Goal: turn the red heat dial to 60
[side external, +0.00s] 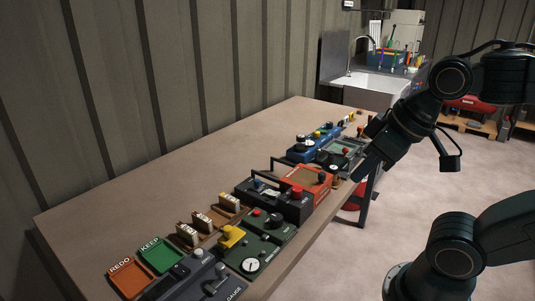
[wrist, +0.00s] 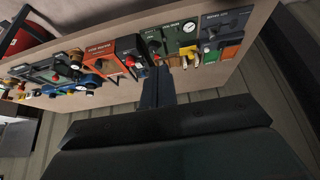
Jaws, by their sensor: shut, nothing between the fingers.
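A red-orange box (side external: 308,176) stands mid-row on the bench, with a dark round knob on its right end. It also shows in the wrist view (wrist: 101,48), with lettering too small to read. A dark box (side external: 272,196) beside it carries a red round knob (side external: 297,191). I cannot tell which of these is the heat dial, and no scale or number is readable. My gripper (side external: 357,176) is at the bench's right edge, beyond the red-orange box and apart from it. Its fingers (wrist: 157,72) are shut and empty in the wrist view, hiding part of the devices behind.
A green panel with a white gauge (side external: 250,265) stands nearer the camera, beside orange (side external: 128,279) and green (side external: 160,255) trays. A blue device (side external: 313,146) and a grey device (side external: 345,150) stand farther back. The bench's (side external: 180,170) left side is clear.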

